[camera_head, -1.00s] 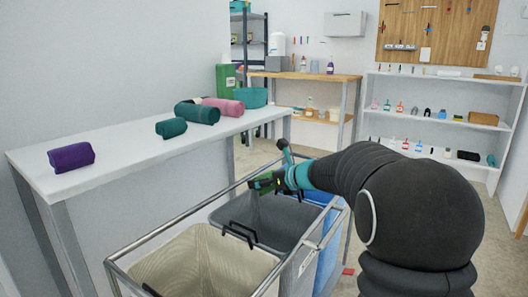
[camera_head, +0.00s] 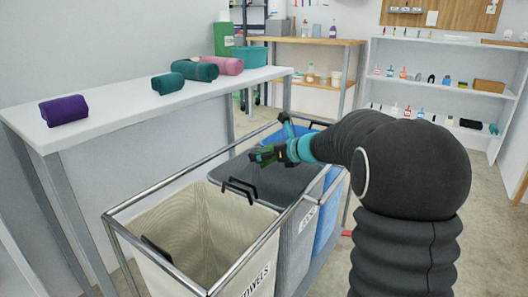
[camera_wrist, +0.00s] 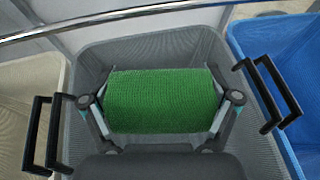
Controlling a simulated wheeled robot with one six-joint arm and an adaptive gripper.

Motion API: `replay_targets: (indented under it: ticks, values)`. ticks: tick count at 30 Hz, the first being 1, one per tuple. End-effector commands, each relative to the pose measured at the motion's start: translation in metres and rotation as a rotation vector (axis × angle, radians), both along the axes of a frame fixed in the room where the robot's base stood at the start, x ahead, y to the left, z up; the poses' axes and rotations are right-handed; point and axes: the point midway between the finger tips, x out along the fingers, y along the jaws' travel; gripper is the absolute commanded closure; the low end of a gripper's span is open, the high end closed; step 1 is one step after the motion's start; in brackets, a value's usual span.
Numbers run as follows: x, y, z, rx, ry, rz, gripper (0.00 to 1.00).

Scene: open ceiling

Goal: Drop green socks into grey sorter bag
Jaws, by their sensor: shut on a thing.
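My gripper (camera_head: 268,155) is shut on the green socks (camera_wrist: 162,100), a rolled green knit bundle between the two fingers in the wrist view. In the head view the socks are mostly hidden by the gripper. The gripper holds them over the grey sorter bag (camera_head: 262,180), the middle bag in a metal frame. In the wrist view the grey bag's walls (camera_wrist: 140,45) surround the socks on the sides I can see. How far the socks are above the bag's bottom I cannot tell.
A beige bag (camera_head: 165,220) labelled for towels stands left of the grey one, and a blue bag (camera_head: 328,225) stands right. Black handles and metal rails (camera_head: 165,186) edge the bags. A white table (camera_head: 110,118) behind holds purple, teal and pink rolls.

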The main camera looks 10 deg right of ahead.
Motion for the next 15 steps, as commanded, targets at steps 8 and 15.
replay_targets:
  ticks: [8,15]
  values:
    - [0.0,0.0006,-0.0041,0.0,0.0,0.001,0.44]
    - [0.0,0.0007,-0.004,0.0,0.0,0.001,0.0]
